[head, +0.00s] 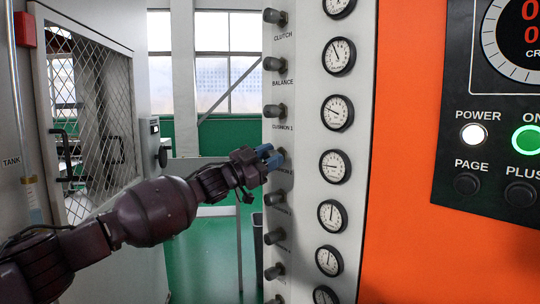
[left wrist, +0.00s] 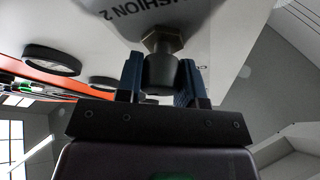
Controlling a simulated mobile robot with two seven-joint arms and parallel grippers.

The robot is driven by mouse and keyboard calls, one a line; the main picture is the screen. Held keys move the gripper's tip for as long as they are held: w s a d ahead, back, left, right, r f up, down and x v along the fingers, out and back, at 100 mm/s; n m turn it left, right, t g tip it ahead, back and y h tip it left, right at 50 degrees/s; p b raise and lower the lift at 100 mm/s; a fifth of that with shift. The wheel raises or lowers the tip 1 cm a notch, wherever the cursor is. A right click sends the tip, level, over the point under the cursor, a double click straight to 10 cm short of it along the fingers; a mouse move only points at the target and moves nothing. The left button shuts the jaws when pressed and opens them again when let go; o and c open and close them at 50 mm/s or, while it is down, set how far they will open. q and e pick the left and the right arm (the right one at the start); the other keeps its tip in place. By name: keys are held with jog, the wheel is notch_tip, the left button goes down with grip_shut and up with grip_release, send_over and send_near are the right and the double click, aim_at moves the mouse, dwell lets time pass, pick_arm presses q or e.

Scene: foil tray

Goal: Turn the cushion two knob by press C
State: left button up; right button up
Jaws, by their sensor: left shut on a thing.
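A column of dark knobs runs down a pale panel (head: 301,200). The cushion two knob (left wrist: 161,72) shows in the left wrist view, dark and round on a hexagonal base, below the upside-down label "CUSHION 2" (left wrist: 155,15). My left gripper (head: 268,157) reaches it from the left in the head view, and its blue fingers mostly hide the knob there. In the left wrist view the left gripper (left wrist: 160,80) has one finger on each side of the knob and is shut on it. My right gripper is not in view.
The cushion 1 knob (head: 275,111) is just above, and another knob (head: 274,199) is just below. A gauge (head: 335,167) sits to the right. An orange panel (head: 405,200) with lit buttons stands further right. A mesh door (head: 92,120) is at the left.

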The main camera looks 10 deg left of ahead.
pick_arm(q)
jog(key=shift+m+g+p, duration=0.35)
jog(key=shift+m+g, duration=0.25)
jog(key=shift+m, duration=0.85)
jog(key=shift+m+g+p, duration=0.3)
jog(key=shift+m+g, duration=0.3)
jog(key=shift+m, duration=0.85)
jog(key=shift+f, duration=0.1)
jog(key=o, duration=0.9)
jog(key=v, duration=1)
jog(key=shift+s+a+f, duration=0.15)
jog(key=shift+a, duration=0.2)
